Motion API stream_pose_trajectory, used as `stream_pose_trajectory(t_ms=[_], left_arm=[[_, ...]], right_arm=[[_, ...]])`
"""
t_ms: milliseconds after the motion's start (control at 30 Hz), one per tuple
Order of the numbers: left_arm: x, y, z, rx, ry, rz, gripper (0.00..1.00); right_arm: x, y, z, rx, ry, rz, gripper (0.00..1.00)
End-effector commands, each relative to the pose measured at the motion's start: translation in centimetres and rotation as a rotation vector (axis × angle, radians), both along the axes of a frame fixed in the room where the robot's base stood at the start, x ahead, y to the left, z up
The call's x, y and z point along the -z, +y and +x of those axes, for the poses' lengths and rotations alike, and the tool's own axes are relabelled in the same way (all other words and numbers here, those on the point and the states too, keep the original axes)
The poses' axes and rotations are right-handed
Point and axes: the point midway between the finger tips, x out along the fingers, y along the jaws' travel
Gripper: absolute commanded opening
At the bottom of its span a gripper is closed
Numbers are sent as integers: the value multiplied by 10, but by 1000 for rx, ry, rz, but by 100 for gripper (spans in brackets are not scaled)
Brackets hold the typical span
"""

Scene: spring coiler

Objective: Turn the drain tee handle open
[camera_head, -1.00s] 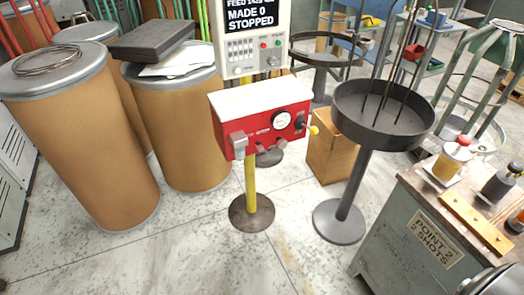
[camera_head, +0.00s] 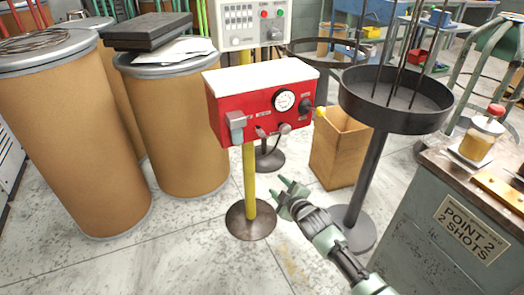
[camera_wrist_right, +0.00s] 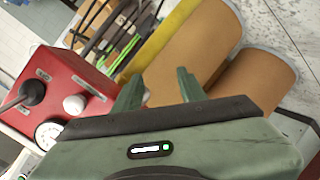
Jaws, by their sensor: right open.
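A red box (camera_head: 262,104) with a white top stands on a yellow post. Its front carries a round gauge (camera_head: 284,101), a grey lever block (camera_head: 236,127) at the left and a black lever (camera_head: 305,105) with a yellow tip at the right. A small pale grey knob (camera_head: 285,129) sits low on the front, perhaps the drain tee handle; I cannot tell for sure. In the right wrist view, a white knob (camera_wrist_right: 74,104) shows at the left. My right gripper (camera_head: 279,187) is open and empty, below and apart from the box. My left gripper is not in view.
Brown drums (camera_head: 180,125) stand left of the post. A dark round tray on a stand (camera_head: 395,105) and a cardboard box (camera_head: 340,150) are at the right. A grey bench (camera_head: 440,215) fills the lower right. The floor before the post is clear.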

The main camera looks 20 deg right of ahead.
Motion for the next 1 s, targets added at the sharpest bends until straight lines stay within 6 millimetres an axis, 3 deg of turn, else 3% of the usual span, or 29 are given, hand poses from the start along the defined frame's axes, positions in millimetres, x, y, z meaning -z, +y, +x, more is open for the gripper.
stream_pose_trajectory(t_ms=[100,200,333,467,800,1000], left_arm=[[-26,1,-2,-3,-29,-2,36],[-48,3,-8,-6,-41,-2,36],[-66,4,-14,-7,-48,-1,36],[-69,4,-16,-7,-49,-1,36],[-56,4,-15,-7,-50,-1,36],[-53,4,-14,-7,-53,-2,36]], right_arm=[[-61,4,25,-43,-159,-88,41],[-103,8,33,-65,-249,-142,41],[-134,11,35,-79,-311,-182,41],[-141,13,43,-80,-324,-190,41],[-140,17,95,-80,-322,-188,41],[-140,18,111,-81,-320,-187,41]])
